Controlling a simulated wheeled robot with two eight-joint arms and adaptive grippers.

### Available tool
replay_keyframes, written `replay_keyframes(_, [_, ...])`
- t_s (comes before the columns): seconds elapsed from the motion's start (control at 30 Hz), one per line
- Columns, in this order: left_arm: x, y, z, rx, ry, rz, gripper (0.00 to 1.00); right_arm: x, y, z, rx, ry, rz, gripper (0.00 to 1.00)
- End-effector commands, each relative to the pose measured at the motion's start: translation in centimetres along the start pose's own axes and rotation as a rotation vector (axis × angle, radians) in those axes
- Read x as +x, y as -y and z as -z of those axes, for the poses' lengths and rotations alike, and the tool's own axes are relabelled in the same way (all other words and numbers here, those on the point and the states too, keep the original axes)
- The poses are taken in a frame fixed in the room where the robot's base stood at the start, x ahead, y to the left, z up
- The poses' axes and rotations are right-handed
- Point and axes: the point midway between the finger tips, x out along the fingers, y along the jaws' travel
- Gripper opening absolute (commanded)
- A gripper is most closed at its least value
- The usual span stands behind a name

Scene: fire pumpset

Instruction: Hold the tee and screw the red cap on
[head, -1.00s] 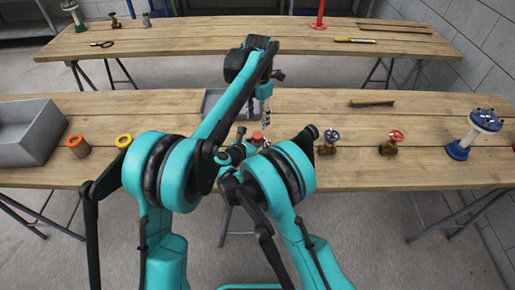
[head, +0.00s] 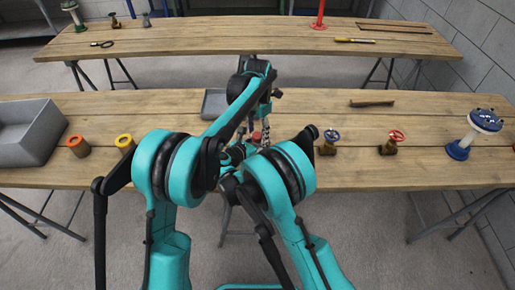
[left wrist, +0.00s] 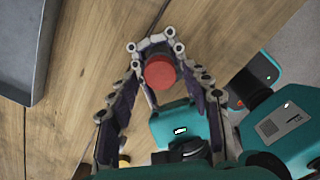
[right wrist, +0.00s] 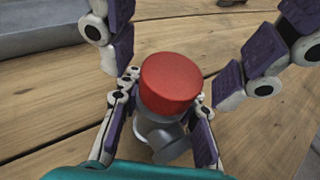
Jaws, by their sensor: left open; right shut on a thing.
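The grey tee (right wrist: 160,138) stands with the red cap (right wrist: 168,83) on its top; whether the cap is threaded on cannot be told. My right gripper (right wrist: 160,115) is shut on the tee, one finger on each side below the cap. My left gripper (left wrist: 165,76) is open, its fingers spread on opposite sides of the red cap (left wrist: 159,72) and apart from it. In the head view the cap (head: 256,136) shows small beside the left gripper (head: 262,126), and my arms hide the tee and most of the right gripper.
A grey tray (head: 212,103) lies behind my arms.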

Motion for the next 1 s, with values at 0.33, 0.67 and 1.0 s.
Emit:
replay_keyframes(0.33, [1.03,0.00,0.02,0.000,0.000,0.000,0.49,0.02,0.03,0.14,0.001,-0.003,0.000,0.00])
replay_keyframes(0.67, [1.00,0.01,0.01,0.000,0.000,0.000,0.00,0.02,0.02,0.13,0.001,-0.003,0.000,0.00])
replay_keyframes(1.0, [1.02,0.02,0.01,0.410,0.001,0.000,0.00,0.02,0.02,0.12,0.001,-0.003,0.000,0.00])
